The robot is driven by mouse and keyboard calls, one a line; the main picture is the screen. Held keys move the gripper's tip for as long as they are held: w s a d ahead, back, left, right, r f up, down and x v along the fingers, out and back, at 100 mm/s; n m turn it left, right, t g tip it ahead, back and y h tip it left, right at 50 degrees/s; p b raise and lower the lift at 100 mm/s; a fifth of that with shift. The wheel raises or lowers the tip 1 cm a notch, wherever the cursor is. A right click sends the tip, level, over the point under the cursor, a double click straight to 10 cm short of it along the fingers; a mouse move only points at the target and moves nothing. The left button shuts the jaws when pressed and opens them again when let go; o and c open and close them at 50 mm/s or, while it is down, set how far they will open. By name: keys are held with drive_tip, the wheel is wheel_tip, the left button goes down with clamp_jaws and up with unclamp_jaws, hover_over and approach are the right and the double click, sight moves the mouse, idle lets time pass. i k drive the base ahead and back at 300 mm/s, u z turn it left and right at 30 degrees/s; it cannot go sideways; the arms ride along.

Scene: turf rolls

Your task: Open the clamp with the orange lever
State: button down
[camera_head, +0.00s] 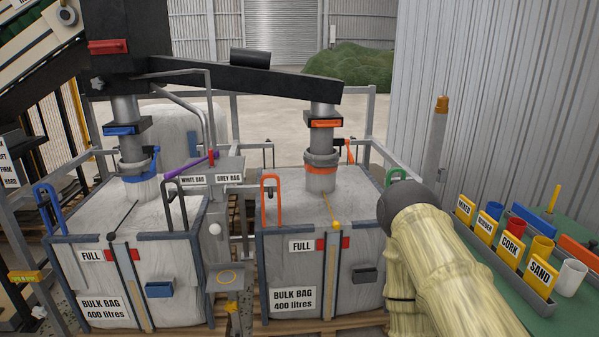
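The clamp with the orange lever is an orange and grey ring (321,169) around the right-hand spout, above the right white bulk bag (293,220). Its small orange lever (350,151) sticks up at the right side of the ring, beside a dark piece. Whether the clamp is tight cannot be told from here. A similar clamp with a blue lever (155,160) is on the left spout. My arm, in a pale yellow sleeve, fills the lower right and hides part of the right bag's side. My gripper does not show.
An orange slide plate (325,123) is higher on the right spout. An orange loop (271,200) stands at the bag frame's front left corner. Grey rails (385,155) run behind the bags. A green bench (579,310) with labelled bins is at right.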

sight(351, 159)
drive_tip(key=z, duration=0.25)
drive_tip(key=i, duration=1.2)
drive_tip(key=z, duration=0.3)
